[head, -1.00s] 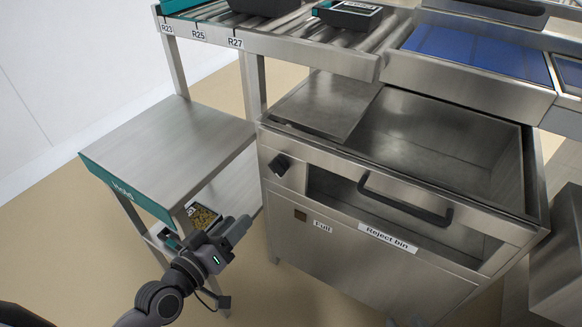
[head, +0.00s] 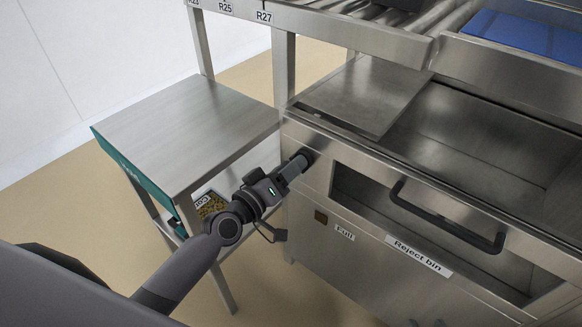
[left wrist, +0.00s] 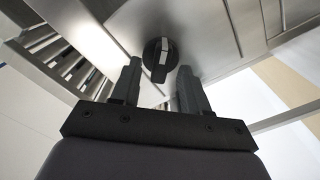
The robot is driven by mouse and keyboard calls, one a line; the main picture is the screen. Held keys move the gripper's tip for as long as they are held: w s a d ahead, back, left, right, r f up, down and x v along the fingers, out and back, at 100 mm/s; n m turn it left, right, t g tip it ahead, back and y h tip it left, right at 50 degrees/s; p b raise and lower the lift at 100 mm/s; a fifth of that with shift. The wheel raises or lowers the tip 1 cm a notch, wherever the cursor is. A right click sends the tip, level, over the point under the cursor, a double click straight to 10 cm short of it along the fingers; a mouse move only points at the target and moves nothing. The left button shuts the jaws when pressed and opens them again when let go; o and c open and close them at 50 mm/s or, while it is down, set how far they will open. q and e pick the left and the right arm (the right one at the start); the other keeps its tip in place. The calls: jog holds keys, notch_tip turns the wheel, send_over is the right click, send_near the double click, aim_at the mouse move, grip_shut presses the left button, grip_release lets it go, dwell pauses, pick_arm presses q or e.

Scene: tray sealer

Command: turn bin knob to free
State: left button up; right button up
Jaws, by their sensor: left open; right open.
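The bin knob (left wrist: 160,54) is a round black knob with a pale bar across it, on the steel front of the reject bin. In the head view the knob (head: 306,154) shows just past the tip of my left gripper (head: 292,166), which partly covers it. In the left wrist view my left gripper (left wrist: 157,84) is open, with its two fingers apart and the knob between and just beyond their tips. I cannot tell whether they touch it. The reject bin (head: 365,245) has a black handle (head: 445,217). My right gripper is not in view.
A steel side table (head: 185,125) marked Hold stands left of the bin, with a tray of yellowish pieces (head: 211,205) on its lower shelf near my left arm. A roller conveyor (head: 400,20) runs above the bin.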

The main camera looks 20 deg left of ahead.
pick_arm(q)
jog(key=shift+w+d, duration=0.1)
jog(key=shift+w, duration=0.25)
grip_shut()
